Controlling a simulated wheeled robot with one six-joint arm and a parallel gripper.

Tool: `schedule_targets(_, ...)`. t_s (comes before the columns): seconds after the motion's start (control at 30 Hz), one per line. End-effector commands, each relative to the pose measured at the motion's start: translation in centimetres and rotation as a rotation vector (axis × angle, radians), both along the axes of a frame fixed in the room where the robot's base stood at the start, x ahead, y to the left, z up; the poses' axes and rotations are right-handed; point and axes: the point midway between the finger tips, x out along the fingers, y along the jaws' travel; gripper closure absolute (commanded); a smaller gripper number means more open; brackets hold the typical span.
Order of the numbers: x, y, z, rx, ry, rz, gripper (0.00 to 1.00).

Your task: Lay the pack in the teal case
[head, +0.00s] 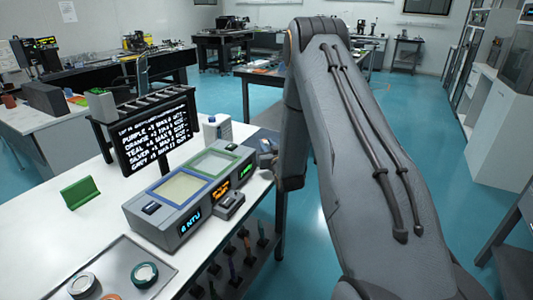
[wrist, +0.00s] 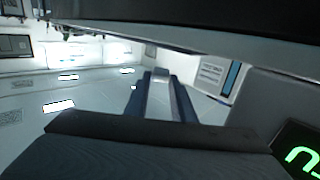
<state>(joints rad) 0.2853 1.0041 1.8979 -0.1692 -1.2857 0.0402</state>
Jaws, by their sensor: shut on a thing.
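In the wrist view, my gripper (wrist: 160,92) shows as two blue-grey fingers beyond a dark body. They are closed on a narrow pale grey piece (wrist: 160,102), which seems to be the pack; little of it shows. In the head view my arm comes down from the upper middle, and its end beside the grey instrument is mostly hidden behind the arm. I cannot make out the teal case in either view.
A grey instrument (head: 180,215) with blue- and green-framed windows stands on the white table. Tools hang under the table edge.

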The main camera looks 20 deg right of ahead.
Motion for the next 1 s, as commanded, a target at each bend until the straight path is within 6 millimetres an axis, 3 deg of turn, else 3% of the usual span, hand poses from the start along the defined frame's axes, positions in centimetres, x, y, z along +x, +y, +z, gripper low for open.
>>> schedule_targets(0.3, -0.1, 0.0, -3.7, 0.0, 0.001, 0.0, 0.98)
schedule_targets(0.77, 0.0, 0.0, -4.4, 0.0, 0.001, 0.0, 0.98)
schedule_targets(0.8, 0.0, 0.0, -4.4, 0.0, 0.001, 0.0, 0.72)
schedule_targets(0.9, 0.0, 0.0, -4.3, 0.0, 0.001, 0.0, 0.59)
schedule_targets(1.0, 0.0, 0.0, -4.3, 0.0, 0.001, 0.0, 0.59)
